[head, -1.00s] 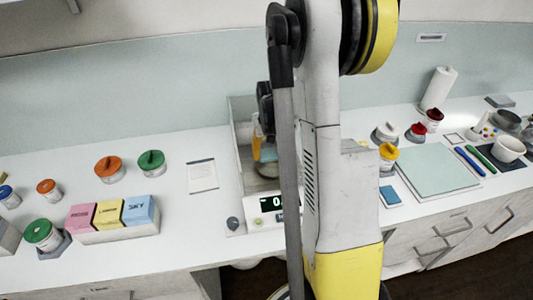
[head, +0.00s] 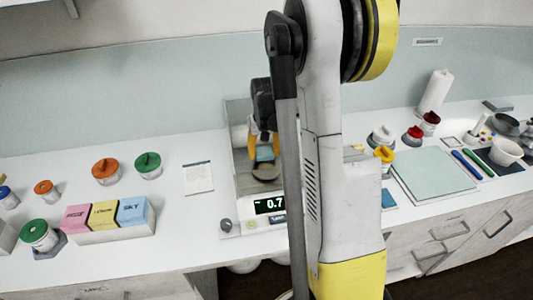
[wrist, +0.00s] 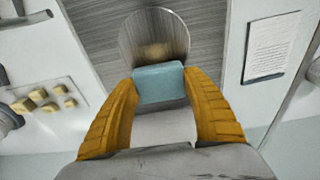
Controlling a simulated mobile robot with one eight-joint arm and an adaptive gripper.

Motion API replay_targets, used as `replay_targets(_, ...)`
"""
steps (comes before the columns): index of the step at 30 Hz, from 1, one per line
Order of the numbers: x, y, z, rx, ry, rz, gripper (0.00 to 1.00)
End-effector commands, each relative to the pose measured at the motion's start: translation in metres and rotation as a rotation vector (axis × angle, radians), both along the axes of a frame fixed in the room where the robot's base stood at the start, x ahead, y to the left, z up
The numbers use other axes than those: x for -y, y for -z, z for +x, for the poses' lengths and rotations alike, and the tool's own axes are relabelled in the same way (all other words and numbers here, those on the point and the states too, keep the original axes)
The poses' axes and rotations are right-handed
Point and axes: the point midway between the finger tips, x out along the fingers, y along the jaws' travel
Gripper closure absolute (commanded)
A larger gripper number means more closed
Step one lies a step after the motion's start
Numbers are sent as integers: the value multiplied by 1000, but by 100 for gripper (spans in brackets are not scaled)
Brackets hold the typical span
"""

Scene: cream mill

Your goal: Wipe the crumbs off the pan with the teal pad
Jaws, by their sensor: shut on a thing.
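My gripper (wrist: 160,95) has orange fingers shut on the teal pad (wrist: 160,82), which sits between the fingertips. The round metal pan (wrist: 168,22) lies just beyond the pad in the wrist view, with a tan patch of crumbs (wrist: 154,50) on its side nearer the pad. In the head view, my gripper (head: 264,148) holds the pad (head: 265,154) over or at the far part of the pan (head: 266,174). I cannot tell whether the pad touches it. The pan is on a scale (head: 262,222) whose display reads 0.7; my arm hides part of the scale.
Walls stand around the pan. A paper card (head: 199,178) and jars with orange (head: 105,168) and green lids (head: 148,161) are left. Pink, yellow and blue boxes (head: 103,214) stand front left. A pale teal mat (head: 433,176) and more jars are right.

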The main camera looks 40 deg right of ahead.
Motion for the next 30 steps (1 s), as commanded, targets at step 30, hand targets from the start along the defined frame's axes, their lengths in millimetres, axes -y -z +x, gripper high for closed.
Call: replay_targets(30, -8, -62, 10, 0, -7, 0, 68)
